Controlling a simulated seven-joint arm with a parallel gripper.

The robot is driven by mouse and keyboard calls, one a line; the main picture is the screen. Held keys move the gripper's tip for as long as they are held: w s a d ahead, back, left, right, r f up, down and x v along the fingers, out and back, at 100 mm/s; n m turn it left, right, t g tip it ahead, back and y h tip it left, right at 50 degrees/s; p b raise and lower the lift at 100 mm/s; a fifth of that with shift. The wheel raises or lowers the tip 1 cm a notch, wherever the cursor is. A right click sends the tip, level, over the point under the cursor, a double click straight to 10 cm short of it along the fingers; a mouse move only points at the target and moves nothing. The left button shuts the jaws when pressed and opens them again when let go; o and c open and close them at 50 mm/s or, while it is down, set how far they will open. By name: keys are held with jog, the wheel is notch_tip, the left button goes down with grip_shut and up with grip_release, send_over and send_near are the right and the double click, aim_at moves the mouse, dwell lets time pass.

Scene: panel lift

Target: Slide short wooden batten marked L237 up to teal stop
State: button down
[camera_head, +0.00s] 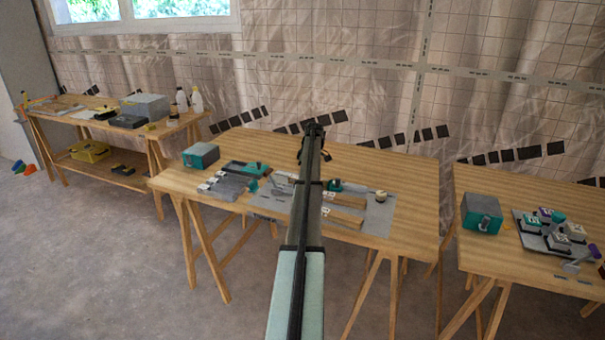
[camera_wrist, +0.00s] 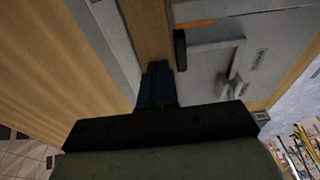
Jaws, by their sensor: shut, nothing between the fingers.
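In the wrist view my gripper (camera_wrist: 158,72) is shut, its dark fingertips together at the near end of a wooden strip (camera_wrist: 149,28). I cannot tell whether they touch it. The strip lies between a grey edge and a grey fixture. In the head view two short wooden battens (camera_head: 346,201) lie on a grey board (camera_head: 379,215) on the middle table, right of my arm. Their marks are too small to read, so I cannot tell which is L237. A small teal piece (camera_head: 336,186) sits behind them; I cannot tell whether it is the stop.
A grey fixture (camera_wrist: 215,58) with a raised handle and black pad stands right of my fingers. The middle table (camera_head: 400,175) also holds a teal box (camera_head: 201,156) and a tray with teal parts. Its right end is clear. Other tables stand left and right.

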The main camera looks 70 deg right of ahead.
jog(key=shift+s+f, duration=0.4)
jog(key=shift+s, duration=0.15)
jog(key=shift+w+d+r, duration=0.1)
jog(key=shift+w+r, duration=0.05)
jog(key=shift+r, duration=0.9)
notch_tip(320, 180, up, 12)
jog(key=s, duration=0.2)
jog(key=shift+r, duration=0.2)
jog(key=shift+s, duration=0.1)
